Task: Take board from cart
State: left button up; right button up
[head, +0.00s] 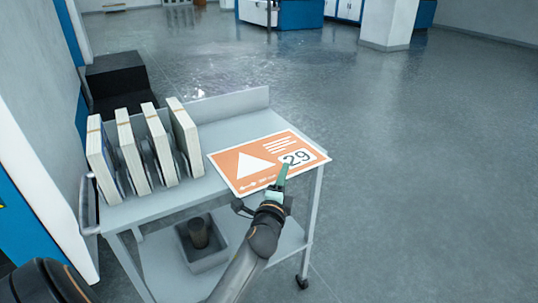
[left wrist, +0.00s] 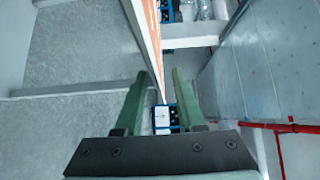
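The orange and white board (head: 240,160), marked with a white triangle and the number 29, lies flat on the right part of the cart's grey top (head: 222,128). Its near right corner area is by my left gripper (head: 283,174), with a green finger seen over the board. In the left wrist view the board (left wrist: 153,45) shows edge-on as a thin strip between the two fingers of the left gripper (left wrist: 163,77). The fingers stand apart, with a visible gap on the right side of the board. My right gripper is not in view.
Several thick upright white blocks (head: 158,143) stand in a rack on the cart's left. A grey bin (head: 204,255) with a dark cylinder is on the lower shelf. A wall is close at left, with a black box (head: 115,80) behind the cart. Open floor (head: 430,150) lies right.

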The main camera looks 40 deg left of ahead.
pick_arm(q)
jog(key=shift+w, duration=0.15)
grip_shut()
jog(key=shift+r, duration=0.1)
dwell(1.4)
